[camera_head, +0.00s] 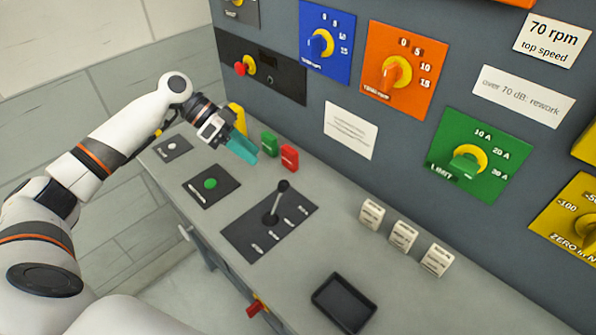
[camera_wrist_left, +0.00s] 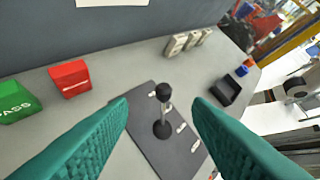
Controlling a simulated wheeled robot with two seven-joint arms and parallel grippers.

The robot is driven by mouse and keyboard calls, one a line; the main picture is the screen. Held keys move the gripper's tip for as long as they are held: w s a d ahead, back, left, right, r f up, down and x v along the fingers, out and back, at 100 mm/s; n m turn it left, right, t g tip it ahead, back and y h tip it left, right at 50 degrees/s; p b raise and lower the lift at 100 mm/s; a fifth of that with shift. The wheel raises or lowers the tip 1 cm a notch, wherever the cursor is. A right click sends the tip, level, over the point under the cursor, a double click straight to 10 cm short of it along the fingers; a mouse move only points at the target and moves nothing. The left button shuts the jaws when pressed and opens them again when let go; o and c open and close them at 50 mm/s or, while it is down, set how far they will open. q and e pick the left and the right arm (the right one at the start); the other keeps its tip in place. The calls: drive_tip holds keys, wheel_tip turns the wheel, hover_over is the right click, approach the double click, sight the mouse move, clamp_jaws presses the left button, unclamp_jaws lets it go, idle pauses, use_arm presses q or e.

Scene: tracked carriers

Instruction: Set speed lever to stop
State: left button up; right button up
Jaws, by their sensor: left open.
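The speed lever (camera_head: 277,203) is a dark knob on a grey stem, rising from a dark plate (camera_head: 241,237) with several small white labels along one side. I cannot read these labels, so its setting is unclear. My left gripper (camera_head: 247,150) has teal fingers and hangs above the console, up and left of the lever in the head view. In the left wrist view its fingers are spread and empty, with the lever (camera_wrist_left: 163,108) showing in the gap beyond them, untouched. My right gripper is not in view.
A green block (camera_head: 269,143) and a red block (camera_head: 290,158) stand close to the left gripper. A plate with a green button (camera_head: 210,184) lies left of the lever. Several cream blocks (camera_head: 403,236) and a black tray (camera_head: 343,303) are to the right. A panel with dials rises behind.

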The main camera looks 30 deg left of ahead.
sight(282, 180)
use_arm(q)
drive_tip(key=x, duration=0.2)
drive_tip(key=s+p+x, duration=0.1)
drive_tip(key=x, duration=0.2)
drive_tip(key=shift+d+r, duration=0.15)
drive_tip(key=x, duration=0.2)
drive_tip(key=p+x, duration=0.1)
drive_tip(key=x, duration=0.2)
drive_tip(key=shift+w+d+f, duration=0.15)
drive_tip(key=shift+w+f, duration=0.1)
drive_tip(key=shift+w, duration=0.05)
drive_tip(key=shift+d+f, duration=0.3)
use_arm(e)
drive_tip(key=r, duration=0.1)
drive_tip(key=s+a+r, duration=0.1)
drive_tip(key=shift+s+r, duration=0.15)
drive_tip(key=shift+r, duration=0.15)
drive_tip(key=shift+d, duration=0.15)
use_arm(q)
clamp_jaws()
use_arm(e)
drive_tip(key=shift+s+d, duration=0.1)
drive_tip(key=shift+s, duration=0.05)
